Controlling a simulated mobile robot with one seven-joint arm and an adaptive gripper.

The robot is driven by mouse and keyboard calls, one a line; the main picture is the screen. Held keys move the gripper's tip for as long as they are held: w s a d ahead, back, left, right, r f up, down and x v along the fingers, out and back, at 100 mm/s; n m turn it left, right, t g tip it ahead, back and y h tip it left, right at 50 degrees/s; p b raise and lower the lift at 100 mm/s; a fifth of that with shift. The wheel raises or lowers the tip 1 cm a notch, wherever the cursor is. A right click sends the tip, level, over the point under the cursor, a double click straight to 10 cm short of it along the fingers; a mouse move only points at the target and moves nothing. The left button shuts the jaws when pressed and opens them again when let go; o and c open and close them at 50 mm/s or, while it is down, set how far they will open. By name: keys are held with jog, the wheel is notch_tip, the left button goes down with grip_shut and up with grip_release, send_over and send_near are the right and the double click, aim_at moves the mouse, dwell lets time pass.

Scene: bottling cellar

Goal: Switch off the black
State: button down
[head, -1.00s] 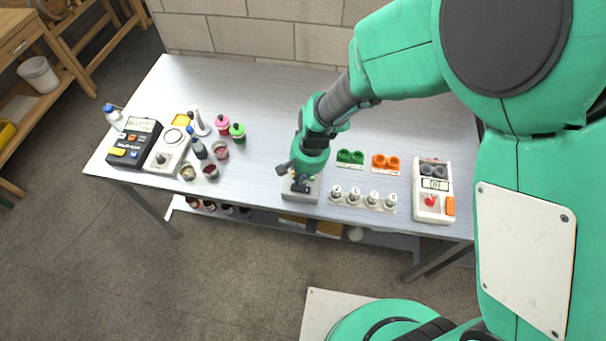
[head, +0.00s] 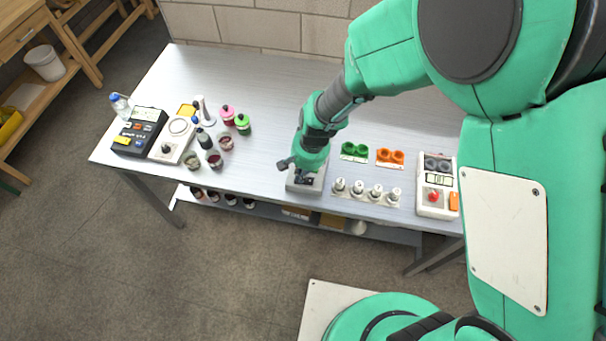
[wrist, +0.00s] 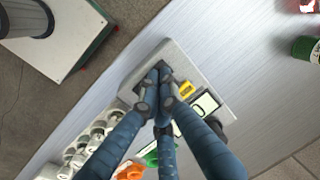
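A black meter (head: 138,132) with a display, a yellow button and coloured keys stands at the left end of the bench. My gripper (head: 304,177) is far to its right, over a small grey box (head: 317,188) near the bench's front edge. In the wrist view my gripper (wrist: 160,74) has its three blue fingers drawn together with tips meeting, at the top face of the grey box (wrist: 171,52). The box bears a yellow label (wrist: 187,88) and a pale display (wrist: 206,104). The fingers cover part of the box, including a dark part beneath them. No held object shows.
A white balance (head: 172,143), several jars and pink and green bottles stand right of the black meter. Right of my gripper are white numbered pegs (head: 376,192), green cups (head: 354,150), orange cups (head: 389,158) and a white device with a red knob (head: 433,195). The bench's back middle is clear.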

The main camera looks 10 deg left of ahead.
aim_at(310, 182)
jog(key=shift+s+d+f, duration=0.25)
jog(key=shift+f, duration=0.15)
jog(key=shift+s+d+f, duration=0.1)
jog(key=shift+d, duration=0.35)
jog(key=shift+s+d+f, duration=0.1)
jog(key=shift+d, duration=0.35)
jog(key=shift+r, duration=0.1)
jog(key=shift+w+r+p, duration=0.1)
jog(key=shift+r+p, duration=0.25)
jog(key=shift+r, duration=0.1)
notch_tip(310, 182, up, 14)
jog(key=d+p, duration=0.1)
jog(key=p, duration=0.2)
jog(key=shift+w+d+f+p, duration=0.15)
jog(key=shift+w+d+p, duration=0.15)
jog(key=shift+w+p, duration=0.1)
jog(key=shift+s+a, duration=0.1)
jog(key=shift+s+a+r+b, duration=0.2)
jog(key=shift+a+r+b, duration=0.1)
jog(key=shift+b, duration=0.35)
